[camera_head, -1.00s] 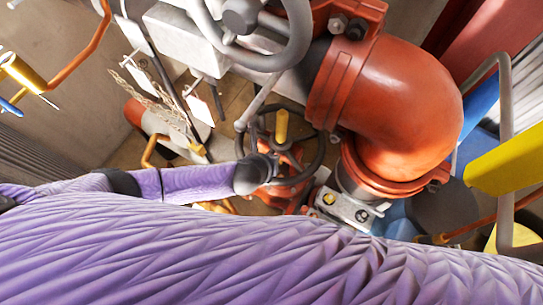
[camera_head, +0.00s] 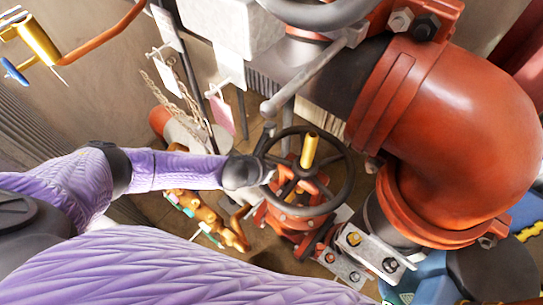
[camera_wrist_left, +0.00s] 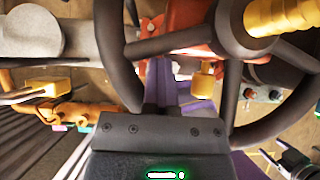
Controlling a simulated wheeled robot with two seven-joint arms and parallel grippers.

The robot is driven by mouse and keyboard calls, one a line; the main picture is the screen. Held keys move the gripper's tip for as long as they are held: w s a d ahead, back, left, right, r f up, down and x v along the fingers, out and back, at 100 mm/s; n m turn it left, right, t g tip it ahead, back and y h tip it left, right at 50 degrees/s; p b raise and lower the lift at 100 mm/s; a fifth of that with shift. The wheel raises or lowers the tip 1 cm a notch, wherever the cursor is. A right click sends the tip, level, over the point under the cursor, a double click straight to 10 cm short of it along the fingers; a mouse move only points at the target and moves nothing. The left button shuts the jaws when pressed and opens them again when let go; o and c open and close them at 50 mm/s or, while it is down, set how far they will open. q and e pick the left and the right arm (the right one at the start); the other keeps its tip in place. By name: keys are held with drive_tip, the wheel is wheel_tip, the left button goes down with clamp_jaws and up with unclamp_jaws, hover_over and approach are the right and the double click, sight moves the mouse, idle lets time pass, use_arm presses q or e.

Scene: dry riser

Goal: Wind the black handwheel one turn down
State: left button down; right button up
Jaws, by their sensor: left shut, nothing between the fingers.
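The black handwheel (camera_head: 350,181) is a spoked ring around a brass-coloured stem (camera_head: 309,150), on a red valve body (camera_head: 292,222). In the left wrist view its dark rim (camera_wrist_left: 288,118) curves close in front of the camera, with the stem (camera_wrist_left: 270,16) at upper right. My left gripper (camera_head: 268,170) is at the left side of the rim, shut and empty. It also shows in the left wrist view (camera_wrist_left: 163,107), with its fingers inside the ring's outline. I cannot tell whether they touch the rim or a spoke. My right gripper is not in view.
A large red pipe elbow (camera_head: 455,125) stands close right of the wheel. A grey handwheel (camera_head: 318,12) and a grey rod (camera_head: 312,75) are above it. Hanging tags and a chain (camera_head: 175,92) are at left. Orange fittings (camera_head: 205,212) lie below my left forearm.

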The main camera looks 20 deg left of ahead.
sight(269, 156)
use_arm(q)
drive_tip(key=shift+w+a+r, duration=0.1)
drive_tip(key=shift+w+a, duration=0.15)
drive_tip(key=shift+w, duration=0.5)
drive_tip(key=shift+w+a+r, duration=0.1)
drive_tip(key=shift+w+a, duration=0.15)
drive_tip(key=shift+w, duration=0.45)
